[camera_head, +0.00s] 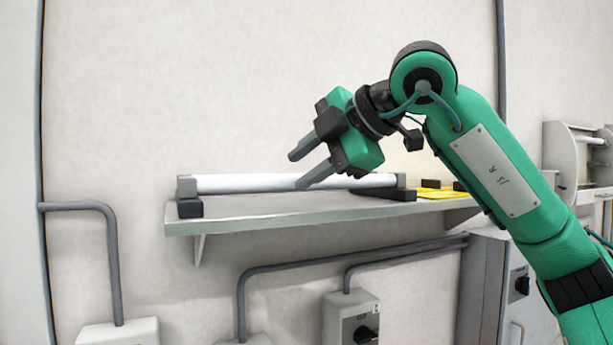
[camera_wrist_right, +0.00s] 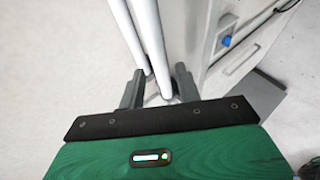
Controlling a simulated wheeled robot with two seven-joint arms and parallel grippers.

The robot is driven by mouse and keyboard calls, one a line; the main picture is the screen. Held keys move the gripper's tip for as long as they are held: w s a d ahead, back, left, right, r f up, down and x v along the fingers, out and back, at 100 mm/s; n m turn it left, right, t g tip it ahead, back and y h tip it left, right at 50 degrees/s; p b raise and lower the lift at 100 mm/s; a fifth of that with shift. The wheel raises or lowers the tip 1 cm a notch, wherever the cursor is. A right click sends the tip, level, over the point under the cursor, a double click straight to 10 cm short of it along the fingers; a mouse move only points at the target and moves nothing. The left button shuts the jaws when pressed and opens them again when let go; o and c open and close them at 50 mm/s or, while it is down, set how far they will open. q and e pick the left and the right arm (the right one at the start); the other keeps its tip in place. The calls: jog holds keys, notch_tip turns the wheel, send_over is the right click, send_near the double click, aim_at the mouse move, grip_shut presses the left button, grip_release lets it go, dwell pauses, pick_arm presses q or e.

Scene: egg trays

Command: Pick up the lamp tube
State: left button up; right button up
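A long white lamp tube (camera_head: 240,183) lies lengthwise on the wall shelf, with dark end pieces at both ends. My right gripper (camera_head: 297,170) is open at the tube's middle. Its lower finger overlaps the tube in the head view; whether it touches cannot be told. In the right wrist view, two white tubes run side by side toward the space between the open fingers of the gripper (camera_wrist_right: 160,69). The nearer tube (camera_wrist_right: 151,40) ends visually between them, and the other tube (camera_wrist_right: 124,28) is left of it. My left gripper is out of view.
The grey shelf (camera_head: 270,220) is fixed to the wall. Yellow items (camera_head: 436,192) lie at its right part. Below are conduits and a grey switch box (camera_head: 345,315). A grey cabinet (camera_head: 482,275) stands at the lower right. The wall above the shelf's left part is clear.

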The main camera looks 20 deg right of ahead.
aim_at(281, 180)
jog(key=shift+w+a+p, duration=0.15)
jog(key=shift+w+p, duration=0.05)
jog(key=shift+p, duration=0.3)
jog(key=p+x, duration=0.3)
jog(key=x, duration=0.1)
jog(key=shift+r, duration=0.1)
jog(key=shift+w+a+f, duration=0.2)
jog(key=shift+w+f, duration=0.05)
jog(key=shift+f, duration=0.05)
jog(key=shift+s, duration=0.1)
jog(key=c, duration=0.5)
